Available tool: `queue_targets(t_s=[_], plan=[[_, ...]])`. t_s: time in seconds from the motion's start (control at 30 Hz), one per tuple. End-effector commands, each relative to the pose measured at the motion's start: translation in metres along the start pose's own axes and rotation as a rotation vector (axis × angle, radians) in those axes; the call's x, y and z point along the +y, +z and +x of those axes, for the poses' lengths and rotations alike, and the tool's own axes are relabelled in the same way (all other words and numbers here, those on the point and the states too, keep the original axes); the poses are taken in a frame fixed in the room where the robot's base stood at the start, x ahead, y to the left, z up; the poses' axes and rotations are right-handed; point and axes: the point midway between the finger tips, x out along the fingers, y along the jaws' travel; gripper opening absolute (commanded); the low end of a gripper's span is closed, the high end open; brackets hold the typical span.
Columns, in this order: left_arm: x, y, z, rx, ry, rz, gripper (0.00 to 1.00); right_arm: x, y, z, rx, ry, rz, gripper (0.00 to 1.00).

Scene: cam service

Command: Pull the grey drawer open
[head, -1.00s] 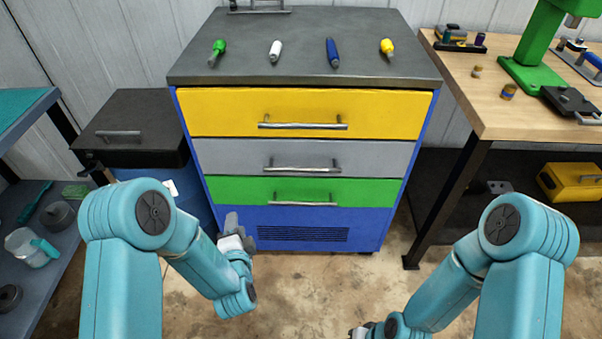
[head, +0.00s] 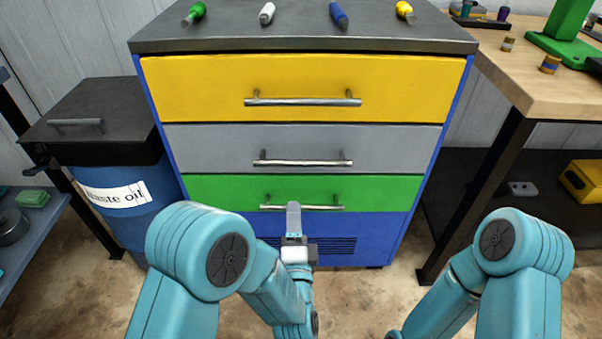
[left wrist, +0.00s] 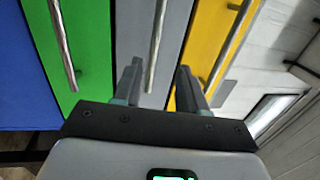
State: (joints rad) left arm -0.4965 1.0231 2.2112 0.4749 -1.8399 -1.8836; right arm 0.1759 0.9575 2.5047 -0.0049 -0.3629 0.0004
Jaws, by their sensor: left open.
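The grey drawer (head: 220,146) is shut in the blue cabinet, between a yellow drawer above and a green drawer below. Its silver bar handle (head: 303,162) runs across its front. My left gripper (head: 293,208) shows in front of the green drawer in the head view and hides part of that drawer's handle. In the left wrist view my left gripper (left wrist: 158,75) is open and empty, its fingers pointing at the grey drawer (left wrist: 172,85). The grey handle (left wrist: 157,45) lies ahead, roughly between the fingers, and looks untouched. My right gripper is out of view.
The yellow drawer (head: 200,85) and green drawer (head: 220,190) are shut, each with a similar bar handle. A blue waste oil drum (head: 135,225) stands at the left. A wooden workbench (head: 530,85) stands at the right. Screwdrivers lie on the cabinet top (head: 300,35).

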Motion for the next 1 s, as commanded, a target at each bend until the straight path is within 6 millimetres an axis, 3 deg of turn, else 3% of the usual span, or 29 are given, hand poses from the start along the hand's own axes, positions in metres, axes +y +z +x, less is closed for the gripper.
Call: queue_targets(t_s=[0.03, 0.13, 0.27, 0.8, 1.0], plan=[[0.008, -0.007, -0.005, 0.014, -0.004, -0.002, 0.41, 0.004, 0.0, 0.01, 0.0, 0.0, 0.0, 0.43], [0.01, -0.014, -0.009, 0.03, -0.01, -0.006, 0.41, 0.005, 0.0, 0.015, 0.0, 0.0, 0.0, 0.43], [0.009, -0.016, -0.001, 0.033, -0.013, -0.008, 0.41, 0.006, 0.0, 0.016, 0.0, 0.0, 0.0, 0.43], [0.009, -0.019, 0.122, 0.032, -0.014, -0.008, 0.41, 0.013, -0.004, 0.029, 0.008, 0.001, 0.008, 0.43], [0.008, -0.021, 0.149, 0.034, -0.012, -0.007, 0.41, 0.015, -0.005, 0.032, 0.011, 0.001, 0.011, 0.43]])
